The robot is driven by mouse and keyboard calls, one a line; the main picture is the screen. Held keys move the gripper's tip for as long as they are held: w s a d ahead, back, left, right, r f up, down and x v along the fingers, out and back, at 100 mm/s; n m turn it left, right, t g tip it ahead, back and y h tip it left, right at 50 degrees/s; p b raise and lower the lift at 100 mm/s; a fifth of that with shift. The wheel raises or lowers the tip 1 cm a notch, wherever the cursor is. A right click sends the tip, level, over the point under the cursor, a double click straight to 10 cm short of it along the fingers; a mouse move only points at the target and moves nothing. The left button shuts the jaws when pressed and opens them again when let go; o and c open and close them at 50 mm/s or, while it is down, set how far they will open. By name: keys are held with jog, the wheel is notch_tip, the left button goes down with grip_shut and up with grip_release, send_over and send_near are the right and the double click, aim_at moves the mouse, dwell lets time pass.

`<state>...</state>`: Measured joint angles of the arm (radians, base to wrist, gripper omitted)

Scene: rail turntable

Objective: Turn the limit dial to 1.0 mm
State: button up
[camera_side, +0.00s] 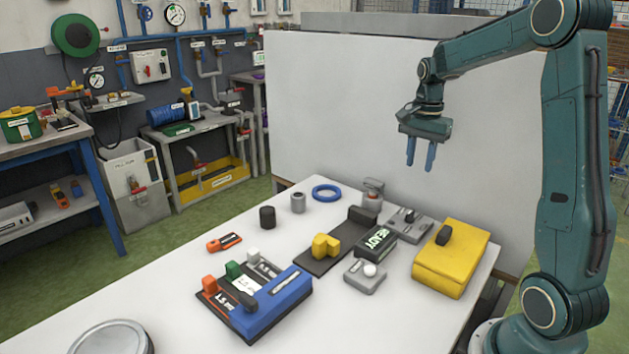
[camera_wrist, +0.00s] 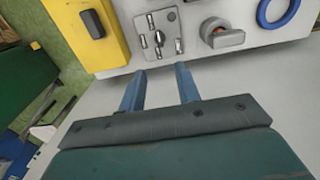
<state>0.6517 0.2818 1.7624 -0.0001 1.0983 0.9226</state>
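No part carries a readable "limit" label, so I cannot tell for sure which one is the limit dial. A grey plate with a small knob (camera_side: 408,222) lies left of the yellow box; the wrist view shows this plate (camera_wrist: 148,40) with a bar-like knob and small marks too small to read. A blue unit (camera_side: 272,308) at the front has coloured blocks, a black bar and a label that seems to read 1.5 mm. My gripper (camera_side: 421,156) is open and empty, high above the back of the table, apart from everything; its fingers show in the wrist view (camera_wrist: 160,88).
A yellow box (camera_side: 450,265) with a black handle stands at right.

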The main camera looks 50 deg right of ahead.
aim_at(411, 211)
jog(key=shift+f, duration=0.1)
notch_tip(411, 211, down, 14)
jog(key=shift+r, duration=0.2)
dwell(0.6)
grip_shut()
